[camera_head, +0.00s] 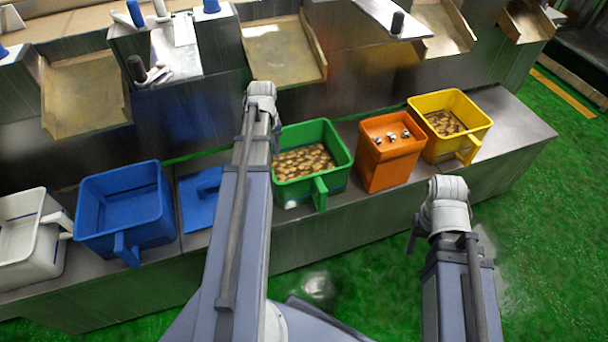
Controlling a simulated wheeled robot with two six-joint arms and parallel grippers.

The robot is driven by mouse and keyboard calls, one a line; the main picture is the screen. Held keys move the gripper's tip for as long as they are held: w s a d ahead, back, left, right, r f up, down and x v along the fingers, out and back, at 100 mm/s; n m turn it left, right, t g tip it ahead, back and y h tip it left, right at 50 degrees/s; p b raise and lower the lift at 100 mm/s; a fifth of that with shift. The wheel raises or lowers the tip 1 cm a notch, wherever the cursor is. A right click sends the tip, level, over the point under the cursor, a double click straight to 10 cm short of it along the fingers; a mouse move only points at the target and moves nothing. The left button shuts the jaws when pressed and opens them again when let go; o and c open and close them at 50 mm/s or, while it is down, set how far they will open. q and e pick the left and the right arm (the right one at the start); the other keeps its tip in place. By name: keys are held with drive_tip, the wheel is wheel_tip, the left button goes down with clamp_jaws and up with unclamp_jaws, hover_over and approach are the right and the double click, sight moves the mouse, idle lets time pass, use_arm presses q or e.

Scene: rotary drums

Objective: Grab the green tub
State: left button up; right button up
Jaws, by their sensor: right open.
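The green tub (328,147) stands on the metal ledge near the middle of the head view. It is upright, holds brown lumpy pieces, and its green handle faces me. My left arm crosses just left of the tub; its gripper is not visible beyond the grey wrist. My right wrist is right of the tub and nearer to me, in front of the ledge. Only a small dark part of my right gripper (413,239) shows below that wrist. It is open and apart from the tub.
An orange bin (389,165) and a yellow tub (473,138) stand right of the green tub. A blue tub (151,217), a flat blue piece (201,186) and a white tub (47,248) are on the left. Metal chutes (283,51) stand behind. Green floor lies in front.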

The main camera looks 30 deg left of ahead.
use_arm(q)
drive_tip(key=f+b, duration=0.5)
drive_tip(key=shift+s+a, duration=0.2)
drive_tip(key=shift+s, duration=0.1)
clamp_jaws()
idle(1.4)
